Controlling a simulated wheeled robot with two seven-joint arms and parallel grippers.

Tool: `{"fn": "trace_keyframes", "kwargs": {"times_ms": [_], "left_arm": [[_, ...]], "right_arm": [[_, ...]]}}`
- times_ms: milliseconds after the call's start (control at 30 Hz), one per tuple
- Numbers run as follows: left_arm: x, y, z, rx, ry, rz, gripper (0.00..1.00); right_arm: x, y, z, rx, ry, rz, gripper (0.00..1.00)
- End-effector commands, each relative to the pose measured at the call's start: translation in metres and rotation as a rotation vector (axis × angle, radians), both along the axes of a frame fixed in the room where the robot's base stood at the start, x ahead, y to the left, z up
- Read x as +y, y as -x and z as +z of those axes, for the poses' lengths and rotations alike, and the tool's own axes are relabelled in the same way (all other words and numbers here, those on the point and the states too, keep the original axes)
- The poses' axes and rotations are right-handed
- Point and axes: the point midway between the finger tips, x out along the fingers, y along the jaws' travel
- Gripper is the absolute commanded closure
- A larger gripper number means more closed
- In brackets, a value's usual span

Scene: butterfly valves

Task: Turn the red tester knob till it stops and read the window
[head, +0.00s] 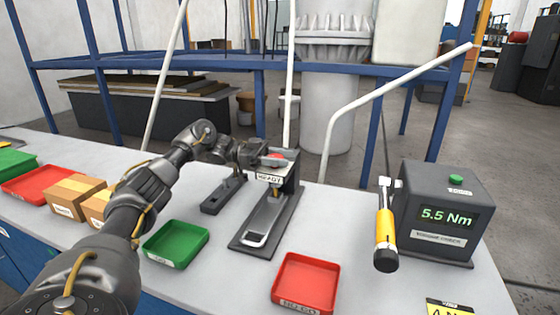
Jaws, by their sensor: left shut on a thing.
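The tester (268,222) is a dark grey stand on the white bench, with a light metal loop-shaped part in its base. The red knob (279,156) is on top of its head, partly hidden by my gripper. My left gripper (268,160) reaches in from the left and is shut on the red knob. The pale window (269,178) on the front of the head faces me; its small dark text looks like "READY". My right gripper is not in view.
A green tray (176,244) and a red "NO-GO" tray (305,284) flank the tester's front. At right, a dark box (440,215) displays "5.5 Nm", with a yellow-handled tool (386,232) beside it. Cardboard boxes (75,196) stand at left. A pale pipe rail rises behind the bench.

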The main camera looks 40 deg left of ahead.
Motion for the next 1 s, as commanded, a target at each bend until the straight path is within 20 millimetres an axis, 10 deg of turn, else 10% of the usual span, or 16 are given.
{"fn": "trace_keyframes", "kwargs": {"times_ms": [267,300,433,1000], "left_arm": [[-0.001,0.0,-0.001,0.0,-0.001,-0.002,0.8],[-0.001,0.0,-0.001,0.0,-0.001,-0.002,0.52],[-0.001,0.0,-0.001,0.0,-0.001,-0.001,0.36],[0.022,0.008,-0.002,0.0,-0.002,0.003,0.36]], "right_arm": [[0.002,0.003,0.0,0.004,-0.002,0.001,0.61],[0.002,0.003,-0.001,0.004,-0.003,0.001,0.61],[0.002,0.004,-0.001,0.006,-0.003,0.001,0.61],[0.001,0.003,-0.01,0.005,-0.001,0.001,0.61]]}}
